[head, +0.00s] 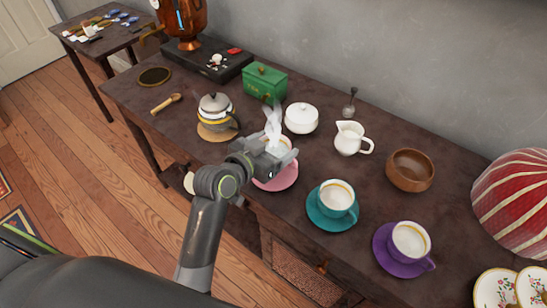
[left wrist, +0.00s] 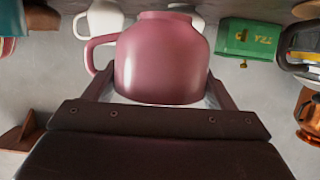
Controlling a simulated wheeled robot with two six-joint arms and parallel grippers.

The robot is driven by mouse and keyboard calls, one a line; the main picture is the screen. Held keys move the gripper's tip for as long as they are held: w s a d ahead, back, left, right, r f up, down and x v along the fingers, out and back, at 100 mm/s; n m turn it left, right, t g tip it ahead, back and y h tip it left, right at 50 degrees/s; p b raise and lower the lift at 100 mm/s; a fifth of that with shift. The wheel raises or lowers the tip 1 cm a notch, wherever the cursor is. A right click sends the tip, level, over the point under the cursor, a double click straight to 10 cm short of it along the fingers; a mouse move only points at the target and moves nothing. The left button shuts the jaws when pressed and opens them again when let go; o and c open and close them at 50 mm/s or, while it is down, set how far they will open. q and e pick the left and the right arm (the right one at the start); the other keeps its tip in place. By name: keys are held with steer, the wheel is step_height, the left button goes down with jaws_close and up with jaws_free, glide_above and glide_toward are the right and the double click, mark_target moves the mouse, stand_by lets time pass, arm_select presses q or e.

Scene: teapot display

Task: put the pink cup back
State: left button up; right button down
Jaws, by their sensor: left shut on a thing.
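The pink cup (left wrist: 162,60) fills the middle of the left wrist view, between the two fingers. It appears foot-up because that view is upside down. My left gripper (head: 272,152) is shut on it. In the head view the gripper hides nearly all of the cup, and white steam rises there. The pink saucer (head: 284,180) lies on the dark table just below the gripper, partly covered by it. I cannot tell whether the cup touches the saucer. My right gripper is not in view.
A teal cup on a teal saucer (head: 318,221) and a purple cup on a purple saucer (head: 385,262) stand to the right. Behind are a white sugar bowl (head: 301,118), a white creamer (head: 348,138) and a green tin (head: 264,83).

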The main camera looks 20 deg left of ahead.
mark_target(279, 153)
arm_select(q)
step_height(279, 153, down, 3)
steer(key=shift+f+b, duration=0.1)
steer(key=shift+b, duration=0.2)
steer(key=shift+f, duration=0.4)
steer(key=o, duration=1.2)
steer(key=shift+o, duration=0.2)
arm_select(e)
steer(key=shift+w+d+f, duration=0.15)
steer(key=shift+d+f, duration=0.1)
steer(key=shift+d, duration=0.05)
